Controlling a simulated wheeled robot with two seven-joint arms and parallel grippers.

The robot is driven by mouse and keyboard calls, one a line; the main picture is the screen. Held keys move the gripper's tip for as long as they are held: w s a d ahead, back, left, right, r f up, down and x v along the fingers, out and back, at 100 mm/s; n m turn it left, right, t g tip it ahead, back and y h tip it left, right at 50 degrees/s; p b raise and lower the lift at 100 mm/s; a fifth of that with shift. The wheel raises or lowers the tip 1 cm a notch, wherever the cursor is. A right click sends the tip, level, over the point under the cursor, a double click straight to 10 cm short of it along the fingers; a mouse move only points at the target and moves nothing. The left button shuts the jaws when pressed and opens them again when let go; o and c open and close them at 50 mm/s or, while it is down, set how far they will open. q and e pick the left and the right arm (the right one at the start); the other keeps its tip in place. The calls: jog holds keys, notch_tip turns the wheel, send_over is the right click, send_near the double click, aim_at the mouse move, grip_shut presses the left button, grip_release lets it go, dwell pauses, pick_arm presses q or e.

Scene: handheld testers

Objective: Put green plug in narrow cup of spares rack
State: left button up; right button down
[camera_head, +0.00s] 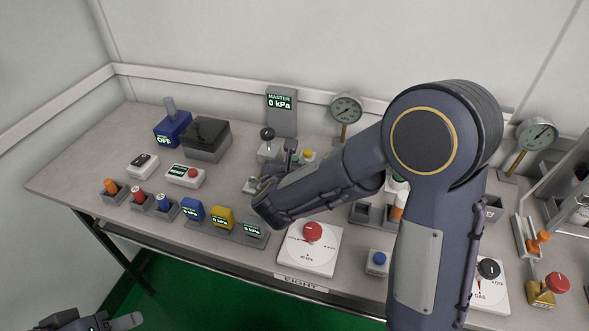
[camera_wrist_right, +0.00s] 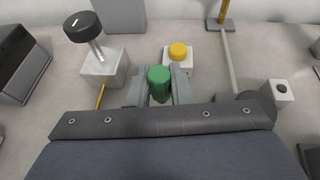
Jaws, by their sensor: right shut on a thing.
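The green plug (camera_wrist_right: 159,84) is upright between the two fingers of my right gripper (camera_wrist_right: 155,92), which is shut on it, in the right wrist view. In the head view, my right gripper (camera_head: 291,155) is at the back middle of the table, just right of a black-knobbed lever, mostly hidden by its arm. A grey holder with square cups (camera_head: 365,214) stands partly behind my right arm; I cannot tell whether it is the spares rack or which cup is narrow.
A black-knobbed lever (camera_wrist_right: 84,30) and a yellow button (camera_wrist_right: 178,51) stand close around the plug. Grey holders with orange, red and blue plugs (camera_head: 150,203) stand at left. A red knob panel (camera_head: 312,240) lies in front. Gauges (camera_head: 346,108) stand at the back.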

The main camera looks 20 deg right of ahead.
jog(key=shift+f, duration=0.7)
jog(key=shift+f, duration=0.15)
jog(key=c, duration=1.3)
grip_release()
